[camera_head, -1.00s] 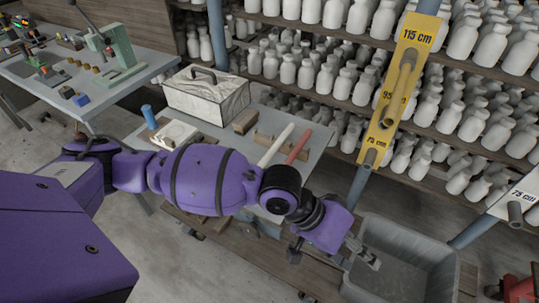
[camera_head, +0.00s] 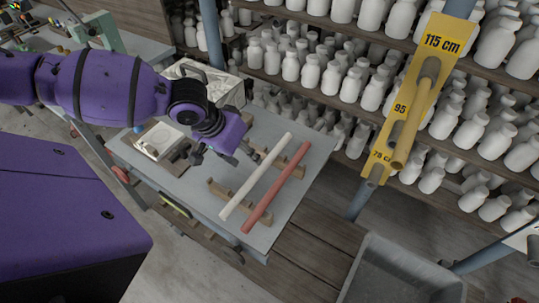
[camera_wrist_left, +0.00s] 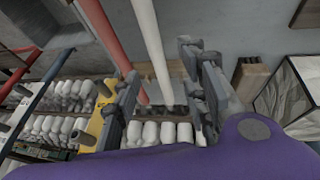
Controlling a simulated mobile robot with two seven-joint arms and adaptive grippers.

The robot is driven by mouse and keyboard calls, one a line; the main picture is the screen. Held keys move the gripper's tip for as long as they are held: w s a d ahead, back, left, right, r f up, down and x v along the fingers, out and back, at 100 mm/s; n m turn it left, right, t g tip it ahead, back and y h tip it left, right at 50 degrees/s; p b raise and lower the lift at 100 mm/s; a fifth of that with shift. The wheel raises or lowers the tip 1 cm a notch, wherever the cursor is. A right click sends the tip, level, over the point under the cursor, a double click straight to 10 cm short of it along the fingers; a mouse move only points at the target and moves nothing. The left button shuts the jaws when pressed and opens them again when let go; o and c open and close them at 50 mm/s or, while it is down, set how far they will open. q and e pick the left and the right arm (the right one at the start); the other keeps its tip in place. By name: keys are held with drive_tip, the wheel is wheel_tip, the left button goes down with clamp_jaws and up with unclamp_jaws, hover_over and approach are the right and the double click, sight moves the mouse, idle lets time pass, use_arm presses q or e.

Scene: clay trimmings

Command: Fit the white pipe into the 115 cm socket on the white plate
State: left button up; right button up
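The white pipe (camera_head: 255,177) lies on wooden rests on the grey table, beside a red pipe (camera_head: 275,187). My left gripper (camera_head: 228,160) is above the table, just left of the white pipe's far half. In the wrist view its fingers (camera_wrist_left: 160,98) are spread, and the white pipe (camera_wrist_left: 152,45) shows between them; contact cannot be told. Only a corner of the white plate (camera_head: 525,238) shows at the right edge; its 115 cm socket is out of view. A yellow plate (camera_head: 440,65) marked 115 cm carries a yellow tube (camera_head: 409,120). My right gripper is not in view.
Shelves of white bottles stand behind. A marbled box (camera_head: 228,88) and a pale block (camera_head: 160,140) are on the table (camera_head: 310,160). A grey bin (camera_head: 400,275) stands at the lower right. A blue post (camera_head: 362,190) stands right of the table.

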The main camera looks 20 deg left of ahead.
sight(260, 168)
use_arm(q)
drive_tip(key=x, duration=0.3)
drive_tip(key=shift+s+d+f, duration=0.2)
drive_tip(key=shift+s+f, duration=0.05)
drive_tip(key=x, duration=0.2)
drive_tip(key=shift+w+d+f, duration=0.2)
drive_tip(key=shift+f, duration=0.1)
drive_tip(key=shift+w+d+f, duration=0.15)
drive_tip(key=shift+w+f, duration=0.1)
drive_tip(key=shift+f, duration=0.3)
drive_tip(key=c, duration=1)
clamp_jaws()
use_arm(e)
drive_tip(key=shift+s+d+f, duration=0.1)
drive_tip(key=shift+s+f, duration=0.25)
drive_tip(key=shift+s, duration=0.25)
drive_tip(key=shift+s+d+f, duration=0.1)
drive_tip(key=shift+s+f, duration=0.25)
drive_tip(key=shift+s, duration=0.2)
